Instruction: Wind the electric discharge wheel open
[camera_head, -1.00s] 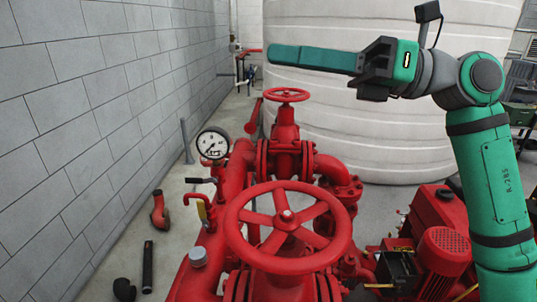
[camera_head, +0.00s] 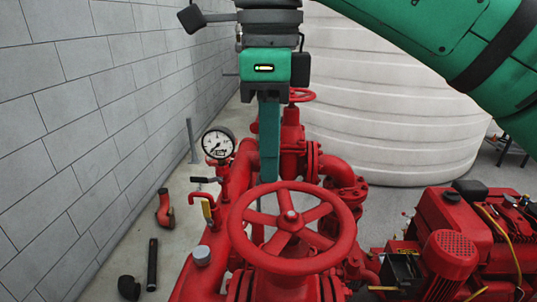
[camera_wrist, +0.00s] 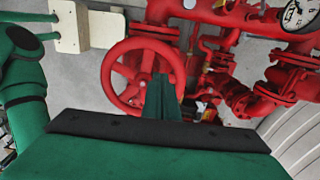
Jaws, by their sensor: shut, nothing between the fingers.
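A large red spoked handwheel (camera_head: 291,215) lies roughly level in the front middle of the head view, on a red valve. It also shows in the wrist view (camera_wrist: 107,75). My gripper (camera_head: 269,178) points straight down at the wheel's far rim, a little left of the hub. Its long green fingers are together and hold nothing. In the wrist view the fingers (camera_wrist: 163,82) overlap the wheel near its rim and cover part of it. I cannot tell whether the tips touch the rim or reach inside it. A smaller red handwheel (camera_head: 303,95) stands behind, partly hidden by my gripper.
A pressure gauge (camera_head: 217,143) and a yellow-handled valve (camera_head: 207,209) stand left of the wheel. A red engine (camera_head: 450,215) is at the right. A large white tank (camera_head: 400,110) fills the back. A grey block wall (camera_head: 75,120) bounds the left side.

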